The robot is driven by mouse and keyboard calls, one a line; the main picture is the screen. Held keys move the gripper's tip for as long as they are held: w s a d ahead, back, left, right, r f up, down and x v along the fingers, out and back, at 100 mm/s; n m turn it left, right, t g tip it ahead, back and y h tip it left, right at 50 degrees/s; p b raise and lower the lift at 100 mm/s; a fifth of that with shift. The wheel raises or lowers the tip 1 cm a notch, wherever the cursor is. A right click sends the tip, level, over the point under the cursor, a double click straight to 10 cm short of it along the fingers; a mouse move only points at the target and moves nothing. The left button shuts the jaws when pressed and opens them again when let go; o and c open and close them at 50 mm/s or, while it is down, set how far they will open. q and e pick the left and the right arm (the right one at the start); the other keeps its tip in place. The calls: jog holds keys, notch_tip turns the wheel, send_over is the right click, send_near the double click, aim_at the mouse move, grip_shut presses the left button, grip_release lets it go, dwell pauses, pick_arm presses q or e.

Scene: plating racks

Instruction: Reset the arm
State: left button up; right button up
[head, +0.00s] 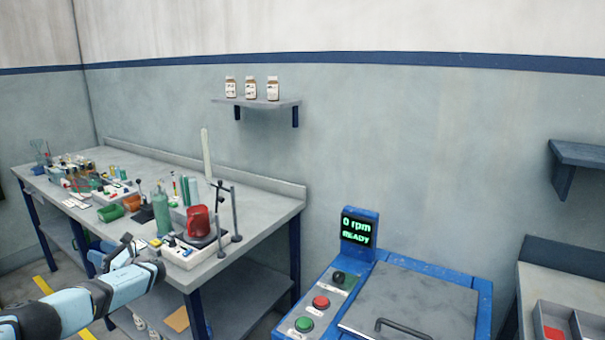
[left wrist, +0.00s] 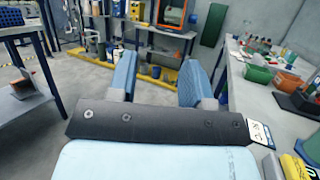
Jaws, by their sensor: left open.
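My left arm comes in from the lower left in the head view, light blue and dark grey. Its gripper (head: 122,249) is in front of the near edge of the lab bench (head: 262,196). In the left wrist view the two blue fingers of the left gripper (left wrist: 157,78) stand apart, with nothing between them. Beyond them are bare floor and distant shelving. My right gripper is in neither view.
The bench carries a red beaker (head: 200,220), a green bottle (head: 161,210) and other labware. A blue machine (head: 360,226) reading "0 rpm READY" stands right of it. A wall shelf (head: 256,102) holds three jars. Open floor (left wrist: 88,77) lies past the fingers.

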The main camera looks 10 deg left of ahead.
pick_arm(q)
jog(key=s+d+f+m+t+h, duration=0.1)
jog(key=s+d+f+t+h, duration=0.15)
jog(key=d+f, duration=0.45)
jog(key=s+d+f+t+h, duration=0.2)
jog(key=s+f+h, duration=0.1)
jog(key=f, duration=0.8)
jog(key=s+d+f+m+t+h, duration=0.1)
jog(key=s+d+f+t+h, duration=0.15)
jog(key=d+f, duration=0.45)
jog(key=s+d+f+n+t+h, duration=0.1)
jog(key=s+d+f+n+h, duration=0.2)
jog(key=s+d+f+h, duration=0.75)
jog(key=s+d+n+t+h, duration=0.15)
jog(key=s+d+n, duration=0.25)
jog(key=s+d, duration=0.6)
jog(key=s+d+r+n+t+h, duration=0.1)
jog(key=s+d+r+n+h, duration=0.1)
jog(key=s+r, duration=0.35)
jog(key=s+d+r+n+t+h, duration=0.1)
jog(key=s+d+r+n+h, duration=0.1)
jog(key=s+r+h, duration=0.3)
jog(key=w+d+r+n+t+y, duration=0.2)
jog(key=d+n, duration=0.3)
jog(key=d, duration=0.7)
notch_tip(320, 180, up, 10)
jog(key=p, duration=1.1)
jog(key=shift+r+p, duration=0.2)
jog(key=shift+p, duration=0.2)
